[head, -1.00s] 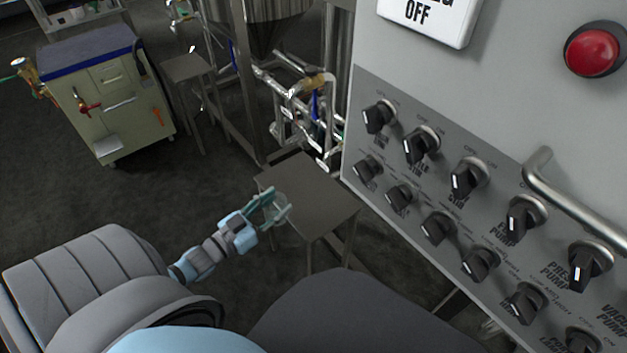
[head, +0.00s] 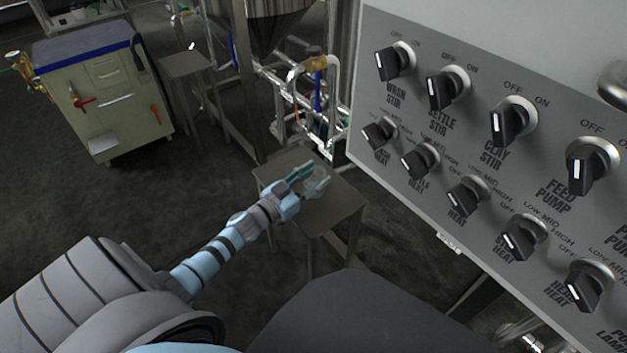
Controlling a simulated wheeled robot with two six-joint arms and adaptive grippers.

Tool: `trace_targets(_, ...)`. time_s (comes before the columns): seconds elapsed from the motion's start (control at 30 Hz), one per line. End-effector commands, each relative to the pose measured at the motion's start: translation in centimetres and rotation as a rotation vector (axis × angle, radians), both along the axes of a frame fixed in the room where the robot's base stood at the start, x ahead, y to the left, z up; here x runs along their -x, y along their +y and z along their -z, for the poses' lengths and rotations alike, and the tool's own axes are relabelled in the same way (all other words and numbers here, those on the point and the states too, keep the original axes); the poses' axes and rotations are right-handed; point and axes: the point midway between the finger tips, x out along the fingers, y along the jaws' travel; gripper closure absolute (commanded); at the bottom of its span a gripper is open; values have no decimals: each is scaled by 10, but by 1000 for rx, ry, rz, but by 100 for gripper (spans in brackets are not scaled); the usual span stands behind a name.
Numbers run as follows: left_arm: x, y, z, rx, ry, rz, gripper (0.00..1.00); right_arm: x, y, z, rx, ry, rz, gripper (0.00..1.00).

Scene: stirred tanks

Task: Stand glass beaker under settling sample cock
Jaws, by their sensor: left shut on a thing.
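My left gripper (head: 303,176) is shut on a clear glass beaker (head: 318,187). The beaker is small and partly hidden by the teal fingers. In the picture it overlaps the top of a small grey metal stand (head: 275,170); I cannot tell whether it touches it. Behind the stand is pipework with a brass valve (head: 317,63) and a blue handle, below a steel cone-bottomed tank (head: 275,25). I cannot tell which part is the settling sample cock. My right gripper is out of view.
A grey control panel (head: 455,150) with several black knobs fills the right side, close to the stand. A cream cabinet (head: 110,110) with a blue-edged top stands at the back left, beside another small stand (head: 186,66). The dark floor (head: 100,200) between is clear.

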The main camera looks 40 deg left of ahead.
Motion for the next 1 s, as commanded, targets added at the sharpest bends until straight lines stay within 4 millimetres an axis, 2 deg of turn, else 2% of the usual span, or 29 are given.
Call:
trace_targets(0.33, 0, 0, 3, 2, 0, -1, 87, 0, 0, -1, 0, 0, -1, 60)
trace_targets(0.37, 0, 0, 2, 1, 0, 0, 55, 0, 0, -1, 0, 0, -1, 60)
trace_targets(0.47, 0, 0, 2, 1, 0, 0, 39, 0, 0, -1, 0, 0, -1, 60)
trace_targets(0.83, 0, 0, -2, -2, -1, 1, 39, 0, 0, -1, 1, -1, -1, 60)
trace_targets(1.0, 27, 4, -2, -1, 4, 1, 39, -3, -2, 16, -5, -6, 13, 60)
